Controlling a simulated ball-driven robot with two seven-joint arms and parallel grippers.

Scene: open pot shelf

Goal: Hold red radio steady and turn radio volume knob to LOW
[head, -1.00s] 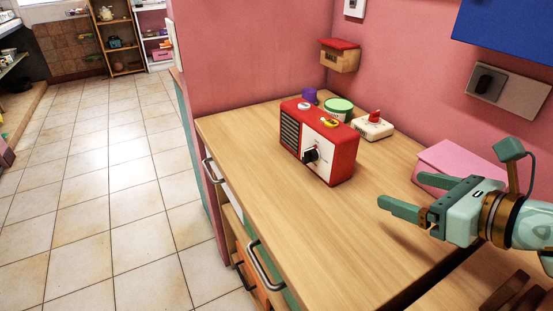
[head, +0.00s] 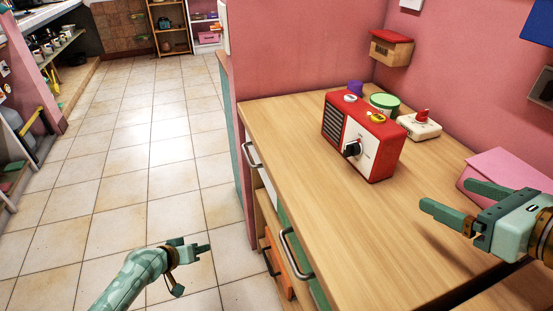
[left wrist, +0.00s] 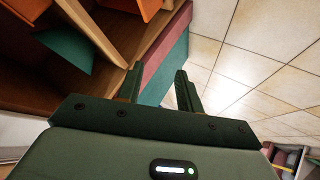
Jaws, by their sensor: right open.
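The red radio (head: 386,161) stands upright on the wooden counter, with a dark speaker grille on its left side and a pale front panel. Its black volume knob (head: 351,149) is on that panel; I cannot read its markings. My right gripper (head: 447,195) is open and empty above the counter, to the right of the radio and apart from it. My left gripper (head: 202,246) is low over the floor, left of the counter and away from the radio. In the left wrist view, its fingers (left wrist: 159,82) are apart with nothing between them.
A pink box (head: 500,172) lies near the right gripper. Drawer handles (head: 291,250) stick out from the counter front. The counter before the radio is clear.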

